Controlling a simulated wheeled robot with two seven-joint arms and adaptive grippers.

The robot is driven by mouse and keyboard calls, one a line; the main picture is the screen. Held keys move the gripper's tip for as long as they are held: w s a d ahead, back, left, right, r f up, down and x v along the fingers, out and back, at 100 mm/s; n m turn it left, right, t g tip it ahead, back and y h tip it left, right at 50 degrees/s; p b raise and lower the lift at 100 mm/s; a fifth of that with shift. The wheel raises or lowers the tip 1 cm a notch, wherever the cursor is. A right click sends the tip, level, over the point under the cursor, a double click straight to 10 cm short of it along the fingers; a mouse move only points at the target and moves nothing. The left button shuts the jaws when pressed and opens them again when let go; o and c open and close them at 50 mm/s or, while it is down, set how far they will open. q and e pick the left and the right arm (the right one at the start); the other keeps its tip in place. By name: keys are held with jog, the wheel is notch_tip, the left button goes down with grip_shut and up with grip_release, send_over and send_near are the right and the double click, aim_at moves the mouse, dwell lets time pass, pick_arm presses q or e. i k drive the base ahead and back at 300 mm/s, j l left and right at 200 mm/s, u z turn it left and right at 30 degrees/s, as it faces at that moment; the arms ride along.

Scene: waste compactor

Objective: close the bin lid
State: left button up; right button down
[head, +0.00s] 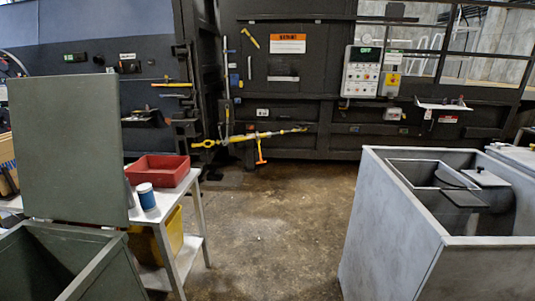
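A grey-green bin (98,267) stands at the lower left, cut off by the picture's bottom and left edges. Its flat, square lid (68,150) stands open and nearly upright along the bin's far rim. The bin's dark inside shows from above. Neither of my grippers is in view, so no contact with the lid is seen.
A metal table (189,237) beside the bin holds a red tray (158,169) and a blue-and-white can (146,196). A yellow container (165,238) sits lower down. A large grey open container (395,240) stands at right. The floor (270,240) between is clear. A dark compactor (300,120) stands behind.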

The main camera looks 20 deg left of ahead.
aim_at(66, 129)
jog(key=i+u, duration=0.7)
jog(key=u, duration=0.2)
jog(key=i+l+u, duration=0.1)
jog(key=i+u, duration=0.15)
jog(key=u, duration=0.2)
jog(key=i+l+u, duration=0.15)
jog(key=i+u, duration=0.15)
jog(key=u, duration=0.15)
jog(key=i+l+u, duration=0.2)
jog(key=u, duration=0.25)
jog(key=i+l+u, duration=0.15)
jog(key=l+u, duration=0.3)
jog(key=i+l+u, duration=0.15)
jog(key=u, duration=0.15)
jog(key=l+u, duration=0.3)
jog(key=i+l+u, duration=0.25)
jog(key=l, duration=0.15)
jog(key=l+u, duration=0.3)
jog(key=l, duration=0.5)
